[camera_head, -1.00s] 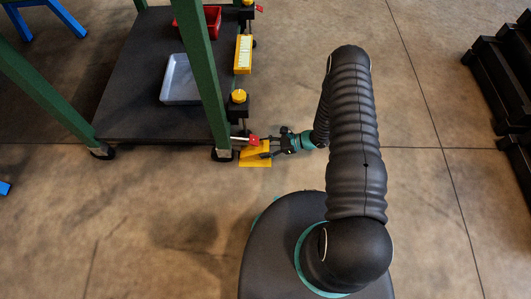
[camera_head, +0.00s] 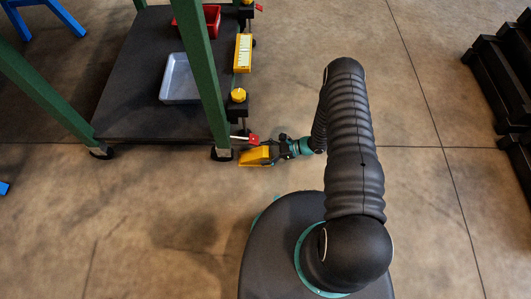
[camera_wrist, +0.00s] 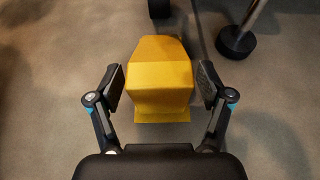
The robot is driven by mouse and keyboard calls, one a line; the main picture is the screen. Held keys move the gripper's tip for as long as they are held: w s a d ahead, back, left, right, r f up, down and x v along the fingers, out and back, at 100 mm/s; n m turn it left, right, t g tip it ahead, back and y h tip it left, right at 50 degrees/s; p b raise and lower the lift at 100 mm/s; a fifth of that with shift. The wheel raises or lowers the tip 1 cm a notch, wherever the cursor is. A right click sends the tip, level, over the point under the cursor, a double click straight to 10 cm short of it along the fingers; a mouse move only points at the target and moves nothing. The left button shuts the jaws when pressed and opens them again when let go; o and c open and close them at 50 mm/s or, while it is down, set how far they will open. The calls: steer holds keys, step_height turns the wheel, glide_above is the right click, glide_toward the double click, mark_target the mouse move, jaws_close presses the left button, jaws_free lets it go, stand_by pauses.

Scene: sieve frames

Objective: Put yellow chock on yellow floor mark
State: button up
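The yellow chock (camera_head: 256,156) stands on the floor beside the front right wheel of the green-legged cart. In the wrist view the chock (camera_wrist: 160,75) sits between my two fingers, with a narrow gap on each side. My gripper (camera_wrist: 160,85) is open around it; in the head view my gripper (camera_head: 274,150) is low, at the chock's right end. A thin strip of the yellow floor mark (camera_head: 253,165) shows along the chock's near edge. The rest of the mark is hidden beneath or behind the chock.
The cart's dark lower deck (camera_head: 130,110) holds a grey tray (camera_head: 180,80) and a red bin (camera_head: 203,20). A red-tipped lever (camera_head: 253,139) sticks out just above the chock. Dark stacked blocks (camera_head: 502,75) stand far right. The floor between is clear.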

steer(key=shift+r, duration=0.15)
steer(key=shift+d+r, duration=0.1)
steer(key=shift+d, duration=0.05)
steer(key=v, duration=1.1)
step_height(320, 180, up, 33)
steer(key=n+g+h, duration=0.2)
steer(key=n+h, duration=0.4)
steer(key=n, duration=0.4)
steer(key=s+d+r+n+t+h, duration=0.2)
steer(key=s+r+n+t+h, duration=0.1)
steer(key=s+r, duration=0.7)
steer(key=s+d+r+n+t+h, duration=0.2)
steer(key=s+r+n+t+h, duration=0.2)
steer(key=s+r, duration=0.6)
step_height(320, 180, up, 3)
steer(key=shift+s+f+n, duration=0.15)
steer(key=shift+s+n, duration=0.15)
steer(key=shift+n, duration=0.4)
steer(key=shift+d, duration=0.1)
